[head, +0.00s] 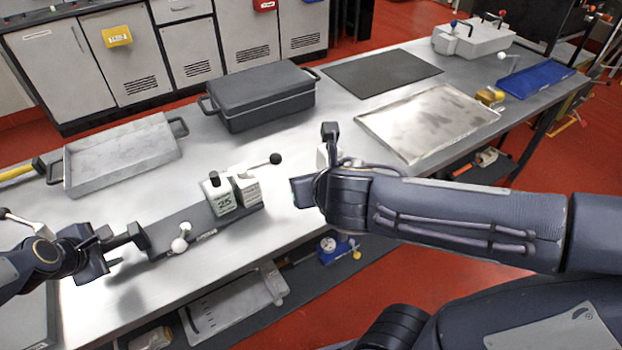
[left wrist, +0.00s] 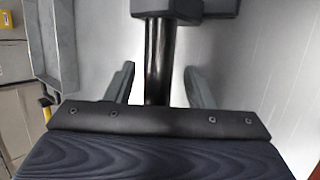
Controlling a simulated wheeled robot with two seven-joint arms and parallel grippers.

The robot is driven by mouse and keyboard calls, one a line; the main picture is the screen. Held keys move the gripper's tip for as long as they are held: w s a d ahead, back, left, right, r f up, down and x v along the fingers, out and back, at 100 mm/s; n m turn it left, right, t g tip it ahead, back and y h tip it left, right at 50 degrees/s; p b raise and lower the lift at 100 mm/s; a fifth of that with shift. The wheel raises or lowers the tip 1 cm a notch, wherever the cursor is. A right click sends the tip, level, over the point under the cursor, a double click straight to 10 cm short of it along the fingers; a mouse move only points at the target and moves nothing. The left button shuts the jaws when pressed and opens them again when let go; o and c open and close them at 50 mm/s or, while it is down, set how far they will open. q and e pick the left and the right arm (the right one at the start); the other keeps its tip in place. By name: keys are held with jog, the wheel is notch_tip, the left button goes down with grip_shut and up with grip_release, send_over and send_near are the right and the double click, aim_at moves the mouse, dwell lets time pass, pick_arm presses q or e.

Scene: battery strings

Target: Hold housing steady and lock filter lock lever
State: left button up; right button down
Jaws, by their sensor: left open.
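A long dark housing (head: 180,226) lies on the metal bench in the head view. It carries a black-capped block marked 25 (head: 219,196) and a pale block (head: 246,188). A lever with a black ball (head: 275,158) sticks out to the right. A white-balled lever (head: 179,245) is at the front; I cannot tell which is the filter lock lever. My left gripper (head: 110,251) is open at the housing's left end. In the left wrist view a dark round bar (left wrist: 159,60) runs between its spread fingers (left wrist: 158,85). My right gripper (head: 314,165) is right of the housing, apart from it, its jaws unclear.
A grey open tray (head: 120,160) and a dark lidded box (head: 262,98) stand behind. A black mat (head: 383,72), a shallow metal tray (head: 428,122) and a blue tray (head: 536,79) are farther right. Bare bench lies between the housing and the box.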

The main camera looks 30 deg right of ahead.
pick_arm(q)
jog(key=shift+r, duration=0.25)
jog(key=v, duration=1.1)
jog(key=shift+s, duration=0.35)
pick_arm(e)
jog(key=s+f+m+g+y+p, duration=0.3)
jog(key=s+m, duration=0.6)
jog(key=m, duration=1)
pick_arm(q)
jog(key=s+r+m, duration=0.2)
jog(key=s+m, duration=0.5)
jog(key=s, duration=0.5)
jog(key=s+a+r+m+g+p, duration=0.1)
jog(key=s+r+m, duration=0.1)
jog(key=s+m, duration=0.6)
jog(key=s, duration=0.3)
jog(key=shift+s+r, duration=0.4)
pick_arm(e)
jog(key=s+a+r+m+g+y, duration=0.1)
jog(key=s+a+r+m+y, duration=0.2)
jog(key=m, duration=1.2)
jog(key=shift+s+a+r+m, duration=0.25)
jog(key=shift+s+a, duration=0.35)
jog(key=shift+a, duration=0.3)
pick_arm(q)
jog(key=shift+a, duration=0.1)
